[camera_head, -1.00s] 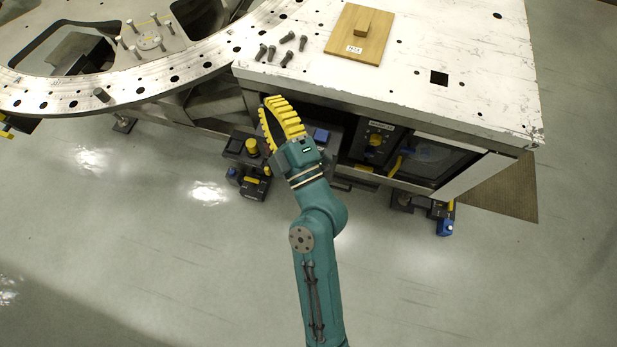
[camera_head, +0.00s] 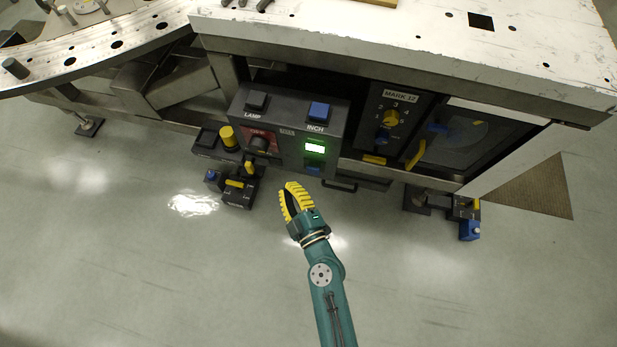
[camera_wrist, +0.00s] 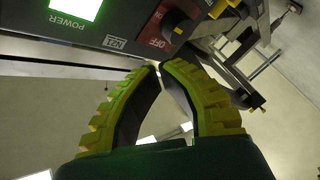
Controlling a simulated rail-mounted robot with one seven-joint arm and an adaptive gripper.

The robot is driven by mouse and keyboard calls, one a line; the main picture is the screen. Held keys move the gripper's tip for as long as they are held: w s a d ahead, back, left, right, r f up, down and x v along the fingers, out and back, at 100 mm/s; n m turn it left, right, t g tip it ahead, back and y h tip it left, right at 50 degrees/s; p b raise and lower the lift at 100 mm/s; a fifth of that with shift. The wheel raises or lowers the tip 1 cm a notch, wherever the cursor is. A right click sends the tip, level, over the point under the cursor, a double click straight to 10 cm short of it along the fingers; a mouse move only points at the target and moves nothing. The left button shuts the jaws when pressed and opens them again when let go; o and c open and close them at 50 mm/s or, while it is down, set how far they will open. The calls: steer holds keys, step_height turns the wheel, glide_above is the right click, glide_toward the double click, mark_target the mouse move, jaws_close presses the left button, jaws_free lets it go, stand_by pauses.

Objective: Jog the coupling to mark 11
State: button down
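A dark control box (camera_head: 290,127) under the white table carries a blue INCH button (camera_head: 319,111), a black LAMP button (camera_head: 257,101) and a lit green panel (camera_head: 315,148). The green panel (camera_wrist: 76,9) is marked POWER in the wrist view. A red plate marked OFF (camera_wrist: 153,32) bears a dark knob (camera_head: 260,144). A MARK 12 label (camera_head: 401,95) sits above a yellow dial (camera_head: 391,118) with numbers around it. My gripper (camera_head: 289,186) is in front of and below the box, apart from it. I cannot identify the coupling.
The perforated ring plate (camera_head: 115,42) is at the upper left, cut by the frame. A yellow mushroom-shaped button (camera_head: 228,138) stands left of the box. A yellow handle (camera_head: 415,154) is on the right door. The floor around my arm is clear.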

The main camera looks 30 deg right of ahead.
mark_target(313, 170)
step_height(313, 170, down, 12)
steer(key=s+d+h+b, duration=0.1)
steer(key=s+b, duration=0.1)
steer(key=b, duration=0.4)
steer(key=shift+s+d+r+m+g, duration=0.2)
steer(key=shift+s+d+m+g, duration=0.1)
steer(key=shift+m, duration=0.1)
steer(key=shift+w, duration=0.1)
steer(key=w+d, duration=0.5)
steer(key=w, duration=0.1)
steer(key=shift+w+d+b, duration=0.25)
steer(key=shift+w+b, duration=0.15)
steer(key=shift+f, duration=0.1)
